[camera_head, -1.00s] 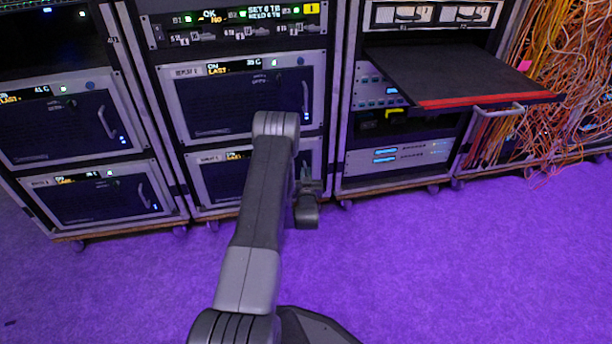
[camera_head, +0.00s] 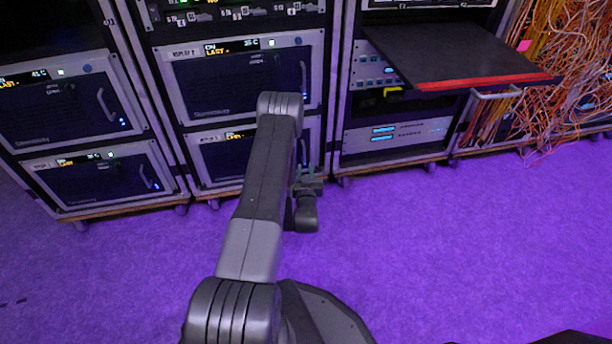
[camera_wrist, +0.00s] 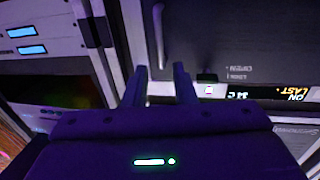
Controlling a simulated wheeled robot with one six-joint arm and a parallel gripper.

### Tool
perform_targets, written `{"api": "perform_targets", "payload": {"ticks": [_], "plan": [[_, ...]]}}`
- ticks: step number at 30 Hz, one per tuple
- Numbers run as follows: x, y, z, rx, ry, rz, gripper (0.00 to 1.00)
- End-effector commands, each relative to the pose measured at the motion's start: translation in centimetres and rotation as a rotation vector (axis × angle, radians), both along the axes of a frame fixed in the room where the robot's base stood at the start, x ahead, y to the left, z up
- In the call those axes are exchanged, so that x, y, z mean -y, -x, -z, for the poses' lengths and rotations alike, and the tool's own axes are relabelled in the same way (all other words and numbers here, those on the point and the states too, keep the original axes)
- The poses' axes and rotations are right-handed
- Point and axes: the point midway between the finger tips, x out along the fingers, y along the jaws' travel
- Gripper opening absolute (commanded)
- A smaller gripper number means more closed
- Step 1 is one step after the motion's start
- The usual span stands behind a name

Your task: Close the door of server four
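Dark server doors with bar handles show in two racks in the head view: upper left (camera_head: 65,105), lower left (camera_head: 95,188), upper middle (camera_head: 235,85) and lower middle (camera_head: 226,163). All look flush with their frames. I cannot read which is server four. My arm hides part of the lower middle door. My gripper (camera_head: 307,176) is in front of that door's right side, its fingers pointing at the racks. In the wrist view, my gripper's two fingers (camera_wrist: 161,82) are apart with nothing between them. Beyond them is a dark door with a handle (camera_wrist: 159,36), seen upside down.
A black shelf with a red front edge (camera_head: 480,82) juts out of the right rack. Tangled orange cables (camera_head: 565,80) hang at the far right. The racks stand on casters. The purple floor (camera_head: 450,240) is clear in front of them.

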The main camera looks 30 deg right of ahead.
Motion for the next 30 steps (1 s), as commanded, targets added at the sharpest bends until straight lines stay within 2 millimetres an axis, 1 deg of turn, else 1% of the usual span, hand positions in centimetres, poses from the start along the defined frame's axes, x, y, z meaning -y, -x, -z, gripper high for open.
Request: {"api": "perform_targets", "payload": {"ticks": [1, 3, 6, 9, 26, 30], "plan": [[-0.4, 1.0, -0.2, -0.003, -0.003, 0.002, 0.24], [-0.8, 2.1, -0.1, -0.005, -0.002, 0.003, 0.24], [-1.3, 3.2, -0.1, -0.003, -0.001, 0.003, 0.24], [-1.5, 3.8, 0.0, -0.001, 0.0, 0.003, 0.24], [-1.6, 4.0, 0.0, -0.001, 0.0, 0.003, 0.24], [-1.4, 3.5, 0.1, 0.002, 0.001, 0.003, 0.24]]}}
